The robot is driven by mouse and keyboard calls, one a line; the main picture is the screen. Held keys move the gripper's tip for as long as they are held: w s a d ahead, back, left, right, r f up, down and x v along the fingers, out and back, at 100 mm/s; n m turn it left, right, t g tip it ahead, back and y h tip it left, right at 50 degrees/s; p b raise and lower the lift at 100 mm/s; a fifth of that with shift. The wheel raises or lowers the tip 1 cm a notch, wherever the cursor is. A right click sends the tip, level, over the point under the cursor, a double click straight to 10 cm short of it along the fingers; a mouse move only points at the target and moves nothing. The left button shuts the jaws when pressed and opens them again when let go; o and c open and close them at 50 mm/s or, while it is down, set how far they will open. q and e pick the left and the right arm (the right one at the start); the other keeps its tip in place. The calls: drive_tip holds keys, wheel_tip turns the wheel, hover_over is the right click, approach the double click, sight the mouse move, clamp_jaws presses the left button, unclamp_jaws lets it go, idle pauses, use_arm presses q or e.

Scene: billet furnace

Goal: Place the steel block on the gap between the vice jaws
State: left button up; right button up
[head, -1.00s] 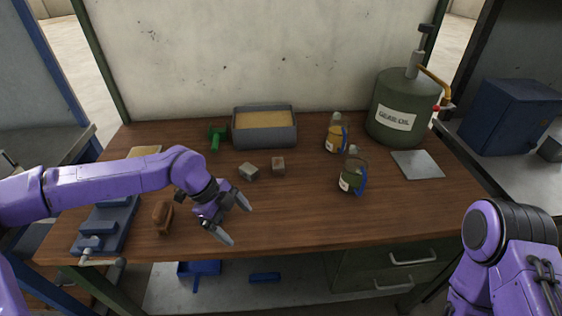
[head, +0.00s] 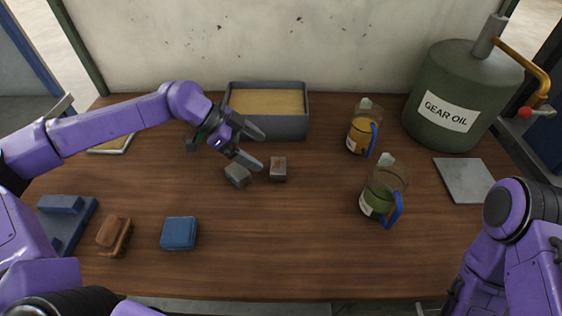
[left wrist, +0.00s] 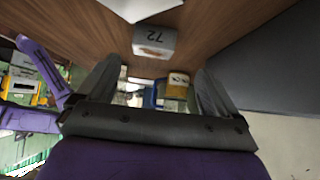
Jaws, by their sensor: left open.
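Two small blocks lie on the bench in the head view: a plain grey steel block (head: 238,174) and a rusty-topped block (head: 278,169) to its right. My left gripper (head: 262,150) is open and empty, just behind and above them, with one fingertip close to the grey block. My right gripper is out of view.
A sand-filled tray (head: 267,126) stands behind the blocks. Two jugs, amber (head: 360,138) and green (head: 378,196), a gear oil drum (head: 447,105) and a grey plate (head: 467,180) are right. A brown brush (head: 113,236) and blue pad (head: 179,233) lie front left. The front middle is clear.

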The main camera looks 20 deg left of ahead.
sight(278, 165)
use_arm(q)
drive_tip(key=x, duration=0.2)
drive_tip(key=p+x, duration=0.1)
drive_tip(key=x, duration=0.2)
drive_tip(key=s+p+x, duration=0.1)
drive_tip(key=x, duration=0.1)
drive_tip(key=shift+w+d, duration=0.15)
drive_tip(key=shift+d, duration=0.45)
drive_tip(key=shift+d+f, duration=0.15)
drive_tip(key=shift+f, duration=0.05)
drive_tip(key=c, duration=1.5)
drive_tip(key=shift+w+r, duration=0.1)
drive_tip(key=shift+c, duration=1.2)
